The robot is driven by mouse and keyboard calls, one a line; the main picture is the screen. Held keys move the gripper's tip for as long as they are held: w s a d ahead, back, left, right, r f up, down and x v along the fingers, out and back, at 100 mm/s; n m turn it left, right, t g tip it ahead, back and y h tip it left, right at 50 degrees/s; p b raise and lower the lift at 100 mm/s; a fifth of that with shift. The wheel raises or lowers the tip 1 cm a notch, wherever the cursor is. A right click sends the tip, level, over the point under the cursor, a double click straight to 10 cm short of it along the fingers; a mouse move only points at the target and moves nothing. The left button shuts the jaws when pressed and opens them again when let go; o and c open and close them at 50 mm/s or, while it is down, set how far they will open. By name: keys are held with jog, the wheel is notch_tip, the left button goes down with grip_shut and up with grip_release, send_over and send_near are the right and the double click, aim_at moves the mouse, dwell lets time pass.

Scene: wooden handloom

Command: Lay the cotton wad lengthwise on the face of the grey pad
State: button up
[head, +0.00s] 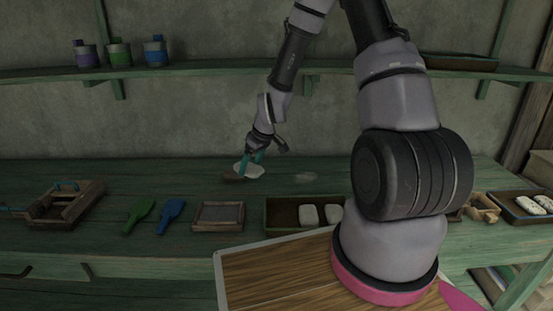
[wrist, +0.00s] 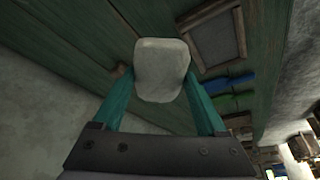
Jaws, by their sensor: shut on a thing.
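The cotton wad (wrist: 161,70), an off-white rounded block, is held between the teal fingers of my gripper (wrist: 160,108) in the wrist view. In the head view my gripper (head: 251,164) is shut on the wad (head: 248,171) near the back of the green bench. The grey pad (head: 220,214), a dark grey face in a wooden frame, lies flat at the bench front, nearer the camera than the wad. It also shows in the wrist view (wrist: 212,42), at upper right, apart from the wad. Its face looks bare.
A wooden tray (head: 268,217) with white wads stands right of the pad; my arm hides its right end. A blue paddle (head: 172,211) and a green paddle (head: 138,215) lie left of the pad. A wooden device (head: 65,205) is farther left. The back of the bench is mostly clear.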

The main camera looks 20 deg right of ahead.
jog(key=s+a+f+n+g+y, duration=0.1)
jog(key=s+a+n, duration=0.1)
jog(key=a+n, duration=0.3)
jog(key=s+a+f+n+g, duration=0.1)
jog(key=s+a+n, duration=0.2)
jog(key=a, duration=0.3)
jog(key=shift+w+a+f, duration=0.1)
jog(key=shift+a+f, duration=0.05)
jog(key=shift+f, duration=3.75)
jog(key=o, duration=1.2)
jog(key=shift+o, duration=0.2)
notch_tip(320, 180, up, 8)
